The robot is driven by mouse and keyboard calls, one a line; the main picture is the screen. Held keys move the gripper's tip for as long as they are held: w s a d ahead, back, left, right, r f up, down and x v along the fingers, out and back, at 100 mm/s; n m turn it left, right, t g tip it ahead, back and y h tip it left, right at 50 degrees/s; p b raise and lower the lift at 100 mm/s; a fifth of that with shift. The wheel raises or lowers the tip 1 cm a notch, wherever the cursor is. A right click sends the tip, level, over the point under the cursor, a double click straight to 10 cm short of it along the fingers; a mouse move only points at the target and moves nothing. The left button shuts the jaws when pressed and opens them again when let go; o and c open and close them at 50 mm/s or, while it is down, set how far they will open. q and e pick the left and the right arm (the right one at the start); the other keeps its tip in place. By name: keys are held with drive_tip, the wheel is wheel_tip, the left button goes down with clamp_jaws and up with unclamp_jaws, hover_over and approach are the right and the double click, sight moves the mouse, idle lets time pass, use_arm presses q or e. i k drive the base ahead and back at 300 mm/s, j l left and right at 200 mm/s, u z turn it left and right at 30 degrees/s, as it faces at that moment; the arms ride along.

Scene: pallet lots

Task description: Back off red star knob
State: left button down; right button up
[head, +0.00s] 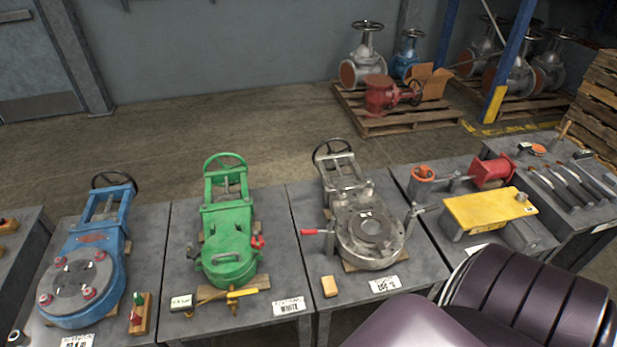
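Several small red parts show in the head view, and I cannot tell for sure which is the red star knob. A red knob-like part (257,242) sits on the right side of the green valve (228,252). Red knobs (89,293) sit on the round flange of the blue valve (72,278). A small wooden block (141,314) beside it carries red and green parts. A red handle (314,231) sticks out left of the grey valve (370,232). Neither gripper is in view.
Grey tables stand in a row, with narrow gaps between them. A yellow box (488,210) and a red flanged part (492,170) are on the right table. Pallets with valves stand behind. The floor (200,130) between is clear.

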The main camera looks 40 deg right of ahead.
sight(261, 243)
drive_tip(key=z, duration=0.85)
